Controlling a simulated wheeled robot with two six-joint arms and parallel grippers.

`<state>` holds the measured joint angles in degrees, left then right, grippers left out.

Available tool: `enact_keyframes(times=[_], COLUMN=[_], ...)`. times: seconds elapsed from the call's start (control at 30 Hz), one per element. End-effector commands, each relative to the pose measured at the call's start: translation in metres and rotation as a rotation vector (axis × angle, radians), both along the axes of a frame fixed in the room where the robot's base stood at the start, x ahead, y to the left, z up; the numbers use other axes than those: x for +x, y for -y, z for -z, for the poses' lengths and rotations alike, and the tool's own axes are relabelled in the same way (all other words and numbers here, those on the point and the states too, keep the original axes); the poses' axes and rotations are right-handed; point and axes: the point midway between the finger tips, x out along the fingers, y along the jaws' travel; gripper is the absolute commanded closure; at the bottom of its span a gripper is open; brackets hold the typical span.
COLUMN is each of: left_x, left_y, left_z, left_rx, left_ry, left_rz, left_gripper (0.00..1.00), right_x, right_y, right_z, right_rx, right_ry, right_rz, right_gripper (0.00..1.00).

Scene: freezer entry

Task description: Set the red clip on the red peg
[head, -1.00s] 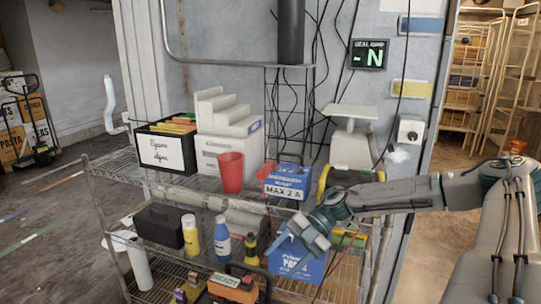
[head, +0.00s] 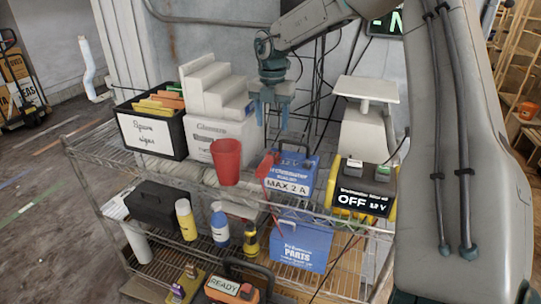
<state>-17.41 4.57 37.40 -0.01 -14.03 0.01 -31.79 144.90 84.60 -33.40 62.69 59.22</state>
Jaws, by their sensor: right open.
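The red clip (head: 266,167) is at the left front edge of the blue box labelled MAX 2 A (head: 290,184), on the upper shelf. A thin red cable hangs near it. My right gripper (head: 270,122) is open and empty, fingers pointing down. In the picture it sits above the clip and the blue box, apart from both. I cannot make out a red peg clearly. A black and yellow unit reading OFF 12 V (head: 362,190) stands right of the box, with small blocks on top. My left gripper is not in view.
A red cup (head: 227,162) stands left of the clip, before a white stepped stand (head: 215,88). A black bin (head: 151,138) is further left. A white scale-like stand (head: 366,105) is behind the unit. Bottles, a blue parts bin (head: 301,247) and a READY device (head: 232,290) are lower down.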

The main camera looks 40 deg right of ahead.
Motion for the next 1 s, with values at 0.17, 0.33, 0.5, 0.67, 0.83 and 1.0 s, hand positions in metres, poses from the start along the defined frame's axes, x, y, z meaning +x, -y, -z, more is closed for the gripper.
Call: enact_keyframes(times=[0.17,0.33,0.5,0.67,0.83,1.0], left_x=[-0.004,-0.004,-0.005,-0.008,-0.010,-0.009], left_y=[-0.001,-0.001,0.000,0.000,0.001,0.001], left_z=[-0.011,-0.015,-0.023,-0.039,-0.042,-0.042], left_rx=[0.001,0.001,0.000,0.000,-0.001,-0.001], left_ry=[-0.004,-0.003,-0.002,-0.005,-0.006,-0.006], left_rz=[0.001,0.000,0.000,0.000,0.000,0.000], left_gripper=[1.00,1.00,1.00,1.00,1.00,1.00], right_x=[-0.001,-0.001,-0.003,-0.005,-0.004,-0.004], right_y=[-0.001,-0.001,-0.003,-0.007,-0.006,-0.006], right_z=[0.024,0.045,0.056,0.077,0.097,0.102], right_rx=[0.000,0.000,0.000,0.001,-0.001,-0.002], right_ry=[-0.003,-0.002,-0.004,-0.005,0.000,0.001], right_rz=[-0.002,-0.002,-0.002,-0.002,0.000,0.000], right_gripper=[0.45,0.45,0.45,0.45,0.45,0.45])
